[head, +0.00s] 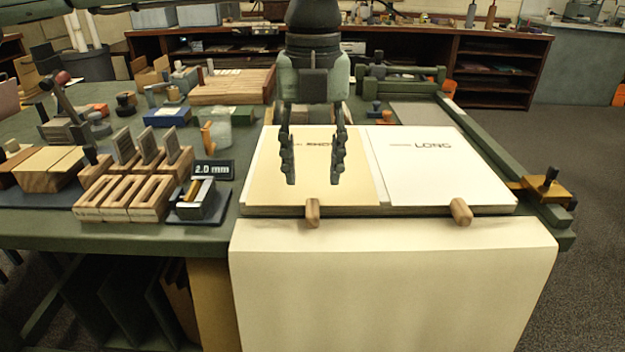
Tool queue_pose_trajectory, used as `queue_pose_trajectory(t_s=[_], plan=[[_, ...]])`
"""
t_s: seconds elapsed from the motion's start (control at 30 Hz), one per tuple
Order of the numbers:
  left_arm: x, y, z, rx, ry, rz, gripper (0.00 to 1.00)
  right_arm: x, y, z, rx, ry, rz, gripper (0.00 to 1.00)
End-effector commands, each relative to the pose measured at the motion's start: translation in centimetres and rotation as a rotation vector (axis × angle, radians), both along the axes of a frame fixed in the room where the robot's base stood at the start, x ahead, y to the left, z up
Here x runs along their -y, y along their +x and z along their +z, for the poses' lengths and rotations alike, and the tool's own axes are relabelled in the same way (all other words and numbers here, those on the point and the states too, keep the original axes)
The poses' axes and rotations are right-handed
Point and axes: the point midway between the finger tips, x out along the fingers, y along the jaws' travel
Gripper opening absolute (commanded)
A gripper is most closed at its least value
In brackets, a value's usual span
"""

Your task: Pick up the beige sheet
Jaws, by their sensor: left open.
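The beige sheet (355,188) lies flat on the left half of a board at the table's front edge. Dark print on it is partly hidden by my gripper; the visible letters look like part of "SHORT". My left gripper (313,178) points down in front of the sheet in the head view. Its two dark fingers are spread apart with nothing between them. I cannot tell how high above the sheet the fingertips are. A white sheet (440,175) printed "LONG" lies beside it on the right. My right gripper is not in view.
Two wooden pegs (312,212) (461,211) stand at the board's front edge. A large cream sheet (395,285) hangs below. A small device (203,197) with a "2.0 mm" display (212,170) and wooden slotted blocks (122,198) stand left. A green rail with a brass clamp (547,188) runs right.

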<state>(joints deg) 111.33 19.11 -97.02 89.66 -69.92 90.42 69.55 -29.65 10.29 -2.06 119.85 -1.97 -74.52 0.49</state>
Motion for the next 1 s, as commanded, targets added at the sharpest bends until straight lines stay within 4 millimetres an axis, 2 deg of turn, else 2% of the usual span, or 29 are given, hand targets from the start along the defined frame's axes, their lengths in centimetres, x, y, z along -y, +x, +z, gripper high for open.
queue_pose_trajectory(t_s=[0.4, 0.7, 1.0], plan=[[-0.1, 0.3, -5.4, -0.002, 0.0, -0.002, 0.43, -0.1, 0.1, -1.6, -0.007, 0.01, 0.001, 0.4], [0.0, 0.4, -6.0, 0.0, -0.001, -0.002, 0.43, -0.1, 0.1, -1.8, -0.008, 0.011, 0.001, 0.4], [0.0, 0.4, -6.0, 0.0, -0.001, -0.003, 0.07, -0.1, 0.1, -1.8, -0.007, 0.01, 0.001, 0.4]])
